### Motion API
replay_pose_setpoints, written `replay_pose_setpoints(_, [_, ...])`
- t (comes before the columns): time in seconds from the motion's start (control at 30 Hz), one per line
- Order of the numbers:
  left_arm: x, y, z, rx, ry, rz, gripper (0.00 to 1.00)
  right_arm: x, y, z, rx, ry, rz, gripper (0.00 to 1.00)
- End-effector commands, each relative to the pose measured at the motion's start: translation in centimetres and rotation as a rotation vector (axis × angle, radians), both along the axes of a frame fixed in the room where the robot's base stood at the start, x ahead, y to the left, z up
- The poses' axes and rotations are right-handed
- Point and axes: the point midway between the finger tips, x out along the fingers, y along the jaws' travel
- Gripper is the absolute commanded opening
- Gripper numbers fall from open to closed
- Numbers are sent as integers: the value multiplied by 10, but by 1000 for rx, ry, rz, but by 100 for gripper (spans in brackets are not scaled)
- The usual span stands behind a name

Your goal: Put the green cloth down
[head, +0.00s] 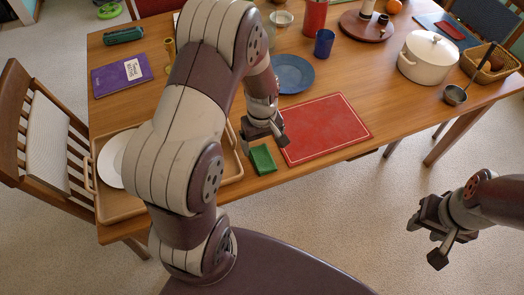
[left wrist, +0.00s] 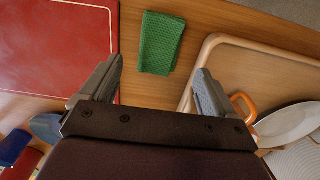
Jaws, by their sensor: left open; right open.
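The green cloth (head: 263,159) is a small folded rectangle lying flat on the wooden table between the red board and the tray, near the front edge. In the left wrist view the cloth (left wrist: 161,42) lies beyond and between my spread fingertips, apart from both. My left gripper (head: 264,136) is open and empty just above and behind the cloth; its fingers also show in the left wrist view (left wrist: 158,80). My right gripper (head: 432,234) is open and empty, off the table's front edge at the right, over the floor.
The red board (head: 328,128) lies right of the cloth. A tray (head: 108,212) with a white plate (head: 112,162) is at the left, partly hidden by my left arm. A blue plate (head: 293,74), white pot (head: 429,57) and ladle (head: 456,95) stand farther back. Bare wood (head: 370,85) lies between board and pot.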

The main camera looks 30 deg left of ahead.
Motion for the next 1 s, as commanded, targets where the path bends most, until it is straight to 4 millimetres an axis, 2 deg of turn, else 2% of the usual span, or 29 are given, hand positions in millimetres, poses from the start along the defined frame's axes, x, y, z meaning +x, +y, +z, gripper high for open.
replay_pose_setpoints(0.03, [1,0,14,0,-6,0,90,0,0,1,0,0,0,43])
replay_pose_setpoints(0.1, [1,0,28,0,-4,0,90,0,0,2,0,0,0,43])
replay_pose_setpoints(0.27, [-1,-1,50,1,-3,-13,90,0,0,2,0,0,0,43])
replay_pose_setpoints(0.37, [-15,-15,71,5,-27,-188,90,0,0,3,0,0,0,43])
replay_pose_setpoints(0.5, [-56,-41,99,27,-81,-599,90,0,0,2,0,0,0,43])
replay_pose_setpoints(0.6, [-80,-51,107,43,-106,-804,90,0,0,2,0,0,0,43])
replay_pose_setpoints(0.67, [-88,-53,109,48,-112,-866,90,0,0,2,0,0,0,43])
replay_pose_setpoints(0.9, [-90,-54,109,49,-112,-888,90,0,0,3,0,0,0,43])
replay_pose_setpoints(0.97, [-90,-54,119,49,-112,-888,90,0,0,13,0,0,0,43])
replay_pose_setpoints(1.0, [-90,-54,130,49,-112,-887,90,0,0,24,0,1,0,43])
